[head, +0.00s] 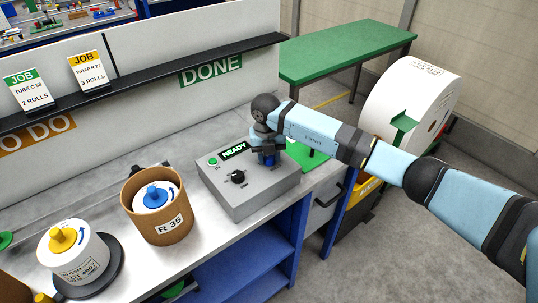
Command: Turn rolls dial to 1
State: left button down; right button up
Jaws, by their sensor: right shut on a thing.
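A grey control box (247,202) stands on the bench and has a lit READY display (233,150), a green button (212,161) and a black dial (238,177) on its top. My right gripper (268,164) points down over the right part of the box top, to the right of the black dial. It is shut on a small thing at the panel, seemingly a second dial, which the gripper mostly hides. I cannot read dial labels or settings. My left gripper is not in view.
A cardboard tube marked R 35 (169,227) with a blue-knobbed core stands left of the box. A white roll with a yellow knob (73,262) is farther left. Two JOB cards (87,70) stand on a black shelf. A green table (345,50) is behind.

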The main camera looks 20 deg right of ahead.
aim_at(267, 158)
jog(key=n+b, duration=0.3)
jog(key=n, duration=0.2)
jog(key=shift+f+b, duration=0.15)
jog(key=shift+b, duration=0.15)
jog(key=shift+n+t+b, duration=0.3)
jog(key=shift+n+b, duration=0.9)
jog(key=shift+n, duration=0.7)
jog(key=shift+r, duration=0.2)
jog(key=o, duration=0.9)
jog(key=shift+o, duration=0.2)
notch_tip(267, 158, up, 14)
jog(key=shift+s+a+b, duration=0.25)
jog(key=shift+a+b, duration=0.05)
jog(key=shift+b, duration=0.15)
